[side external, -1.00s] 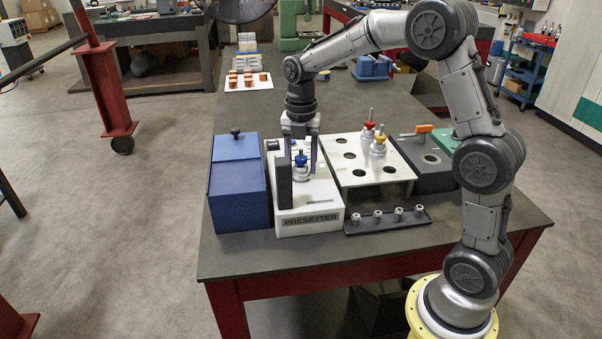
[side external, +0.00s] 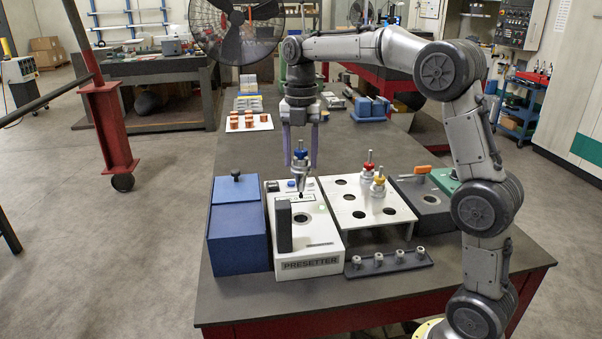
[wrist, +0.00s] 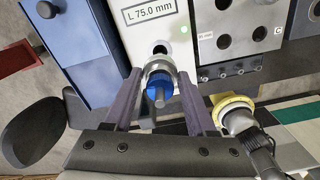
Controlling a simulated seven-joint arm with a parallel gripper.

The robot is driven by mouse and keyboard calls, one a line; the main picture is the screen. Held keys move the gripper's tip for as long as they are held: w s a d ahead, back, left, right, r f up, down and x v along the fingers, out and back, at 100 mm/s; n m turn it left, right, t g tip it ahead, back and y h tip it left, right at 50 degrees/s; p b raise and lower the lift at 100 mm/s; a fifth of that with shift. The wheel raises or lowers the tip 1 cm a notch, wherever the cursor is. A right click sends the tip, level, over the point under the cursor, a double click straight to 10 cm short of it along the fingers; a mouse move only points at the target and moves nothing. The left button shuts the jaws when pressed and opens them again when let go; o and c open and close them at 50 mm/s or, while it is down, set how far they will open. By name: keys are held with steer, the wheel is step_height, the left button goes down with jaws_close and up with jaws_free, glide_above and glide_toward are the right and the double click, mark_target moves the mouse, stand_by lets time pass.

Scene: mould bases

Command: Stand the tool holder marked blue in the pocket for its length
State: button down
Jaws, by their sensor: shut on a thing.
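The tool holder marked blue (side external: 300,156) hangs upright in my gripper (side external: 301,165), its tapered end pointing down, above the white presetter (side external: 322,236). In the wrist view the holder's blue ring (wrist: 159,88) sits between the two fingers of my gripper (wrist: 159,74). The presetter display (wrist: 150,14) reads L 75.0 mm there. The white pocket plate (side external: 372,220) stands to the right of the presetter with several open round pockets. A red-marked holder (side external: 368,170) and a yellow-marked holder (side external: 378,187) stand in it. The small pocket labels are too blurred to read surely.
A blue box (side external: 238,238) stands left of the presetter. A dark rack of small collets (side external: 388,262) lies in front of the plate. A dark grey block (side external: 425,205) with an orange-handled tool (side external: 418,170) is to the right.

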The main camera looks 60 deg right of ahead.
steer(key=d+m, duration=0.4)
steer(key=d, duration=1.6)
step_height(320, 180, down, 12)
steer(key=shift+r, duration=0.25)
steer(key=shift+a, duration=0.1)
steer(key=shift+c, duration=1.3)
jaws_free()
steer(key=shift+o, duration=0.7)
steer(key=shift+f, duration=0.1)
step_height(320, 180, up, 14)
